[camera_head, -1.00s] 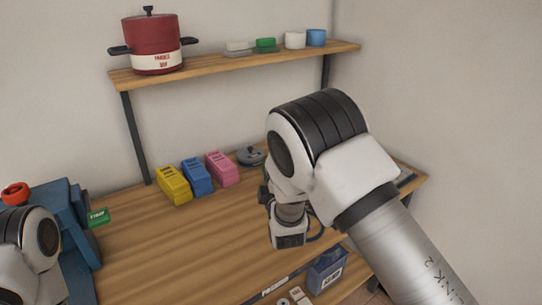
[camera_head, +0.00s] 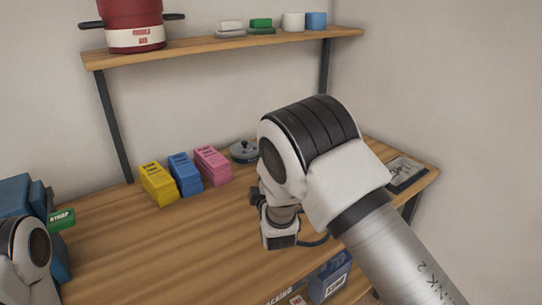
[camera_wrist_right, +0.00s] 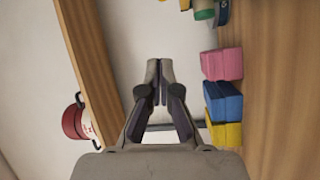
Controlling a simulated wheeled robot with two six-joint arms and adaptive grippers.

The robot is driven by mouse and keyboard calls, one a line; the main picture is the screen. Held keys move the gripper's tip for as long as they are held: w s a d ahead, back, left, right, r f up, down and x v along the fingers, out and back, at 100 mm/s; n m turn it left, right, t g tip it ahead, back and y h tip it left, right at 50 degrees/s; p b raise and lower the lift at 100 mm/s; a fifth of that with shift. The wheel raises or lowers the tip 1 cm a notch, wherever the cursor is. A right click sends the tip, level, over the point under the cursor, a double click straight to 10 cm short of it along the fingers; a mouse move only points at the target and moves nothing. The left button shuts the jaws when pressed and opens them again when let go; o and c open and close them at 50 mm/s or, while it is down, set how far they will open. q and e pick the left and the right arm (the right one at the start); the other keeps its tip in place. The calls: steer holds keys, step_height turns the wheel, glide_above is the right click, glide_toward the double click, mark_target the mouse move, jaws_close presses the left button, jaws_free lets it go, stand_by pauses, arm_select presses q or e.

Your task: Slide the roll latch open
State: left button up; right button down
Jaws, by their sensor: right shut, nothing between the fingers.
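I cannot make out a roll latch in either view. A blue machine (camera_head: 15,197) with a green label (camera_head: 61,219) stands at the left edge of the head view, cut off by the frame and partly behind my left arm. My right gripper (camera_wrist_right: 160,72) is shut and empty in the wrist view, with its fingertips together in front of the wall between the shelf and the coloured boxes. In the head view my right arm hides its fingers. Only a link of my left arm shows at the lower left; its gripper is out of view.
Yellow (camera_head: 158,184), blue (camera_head: 185,174) and pink (camera_head: 213,165) boxes stand on the wooden bench (camera_head: 150,245), beside a grey round object (camera_head: 244,151). A shelf (camera_head: 180,47) above holds a red pot (camera_head: 134,22) and small containers. The bench's middle left is clear.

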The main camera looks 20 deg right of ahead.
steer(key=w+d+p, duration=0.3)
steer(key=w+d, duration=0.1)
steer(key=w, duration=0.4)
steer(key=shift+d+f, duration=0.25)
steer(key=shift+d, duration=0.05)
